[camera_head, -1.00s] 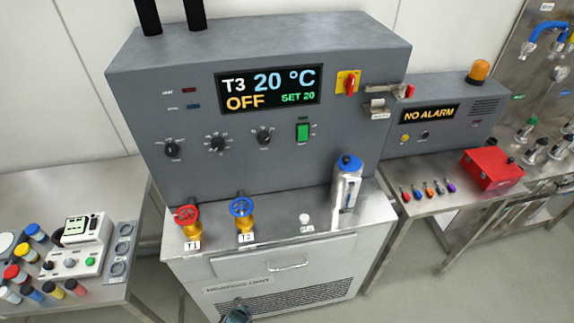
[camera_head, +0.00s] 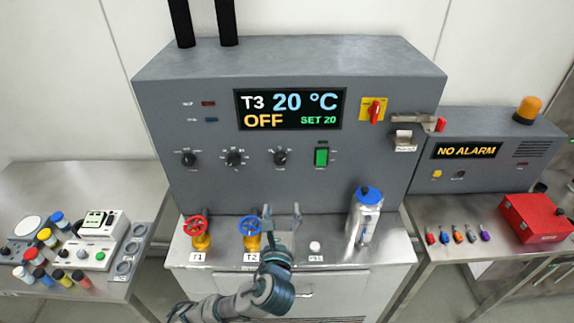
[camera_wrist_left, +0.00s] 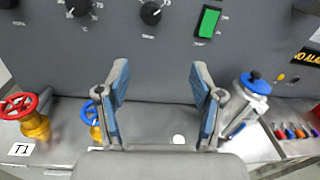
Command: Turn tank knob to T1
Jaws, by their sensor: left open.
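The grey heating unit's panel carries three black knobs: a left one (camera_head: 188,159), a middle one (camera_head: 235,158) and a right one (camera_head: 281,157). Their small labels are too blurred to read, so I cannot tell which is the tank knob. The display (camera_head: 290,108) reads T3, 20 °C, OFF, SET 20. My left gripper (camera_head: 281,212) is open and empty, in front of the panel below the right knob. In the left wrist view, its fingers (camera_wrist_left: 158,85) are spread apart, with the right knob (camera_wrist_left: 151,12) and middle knob (camera_wrist_left: 78,8) beyond them. My right gripper is not visible.
A red valve (camera_head: 197,227) labelled T1 and a blue valve (camera_head: 248,228) labelled T2 stand on the steel ledge; the blue one is close beside my gripper. A blue-capped canister (camera_head: 365,217) stands to the right. A green switch (camera_head: 321,157) is right of the knobs.

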